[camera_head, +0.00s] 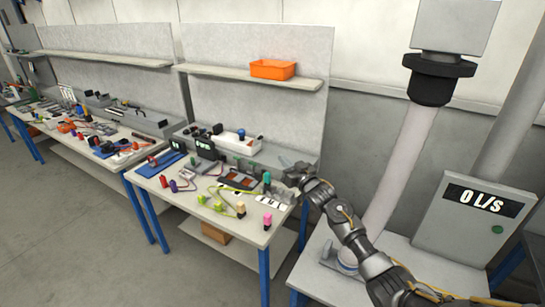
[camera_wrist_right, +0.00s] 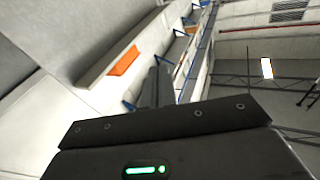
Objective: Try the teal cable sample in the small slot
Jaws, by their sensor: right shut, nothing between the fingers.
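A small teal piece (camera_head: 267,177), likely the teal cable sample, stands near the right end of the near workbench (camera_head: 205,226). My right gripper (camera_head: 287,165) is just above and to the right of it, apart from it, shut and empty. In the wrist view the closed dark fingers (camera_wrist_right: 158,86) point away from the bench surface, and the teal piece does not show there. A dark panel with brownish openings (camera_head: 238,181) lies left of the teal piece. I cannot tell which opening is the small slot. My left gripper is out of view.
An orange bin (camera_head: 272,69) sits on the shelf above. A pale column (camera_head: 403,165) and a grey box reading "0 L/S" (camera_head: 470,220) stand at the right.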

